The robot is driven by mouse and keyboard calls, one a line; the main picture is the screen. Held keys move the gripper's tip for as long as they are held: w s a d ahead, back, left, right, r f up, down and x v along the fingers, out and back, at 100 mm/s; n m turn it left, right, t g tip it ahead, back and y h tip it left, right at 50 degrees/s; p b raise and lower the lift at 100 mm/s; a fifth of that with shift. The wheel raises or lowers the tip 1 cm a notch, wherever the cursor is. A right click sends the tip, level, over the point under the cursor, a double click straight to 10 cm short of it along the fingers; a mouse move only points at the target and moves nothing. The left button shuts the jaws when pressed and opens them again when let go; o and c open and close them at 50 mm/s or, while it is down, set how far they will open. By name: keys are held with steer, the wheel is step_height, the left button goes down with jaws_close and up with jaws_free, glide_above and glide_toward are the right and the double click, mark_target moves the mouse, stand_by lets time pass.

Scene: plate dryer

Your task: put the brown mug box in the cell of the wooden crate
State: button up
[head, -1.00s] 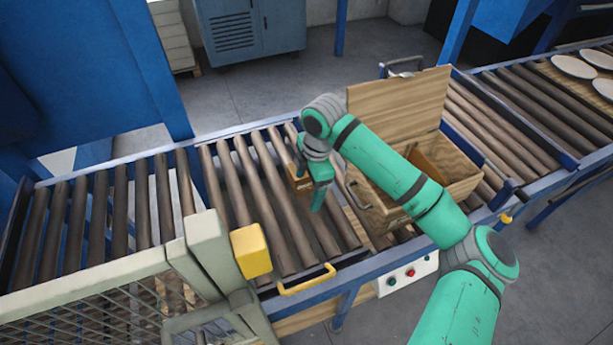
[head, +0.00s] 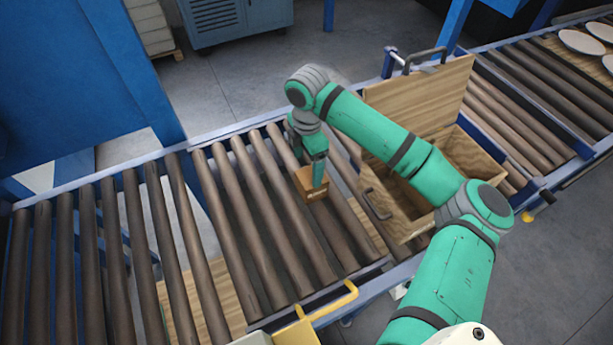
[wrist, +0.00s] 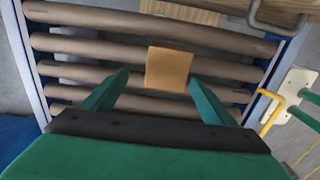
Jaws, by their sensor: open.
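The brown mug box (head: 311,183) sits on the conveyor rollers, left of the wooden crate (head: 400,205). It also shows in the wrist view (wrist: 168,69), ahead of the fingertips and between their lines. My gripper (wrist: 158,82) is open and empty, with its two green fingers spread to either side. In the head view my gripper (head: 319,180) is close at the box, partly in front of it; contact cannot be told. The crate's lid stands open. My arm hides part of the crate, and its cells are not clearly visible.
Roller conveyor (head: 232,225) runs left and right of the box. The crate has a dark side handle (head: 376,203), also near the top right of the wrist view (wrist: 275,22). White plates (head: 581,42) lie at the far right. A yellow handle (head: 335,303) is at the conveyor's near edge.

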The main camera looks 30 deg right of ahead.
mark_target(310, 176)
steer(key=f, duration=0.2)
steer(key=s+f, duration=0.1)
steer(key=shift+d+f, duration=0.25)
steer(key=shift+f, duration=0.1)
steer(key=shift+s+d+f, duration=0.15)
steer(key=shift+f, duration=2.75)
steer(key=c, duration=1.4)
steer(key=shift+c, duration=0.5)
steer(key=shift+r, duration=0.15)
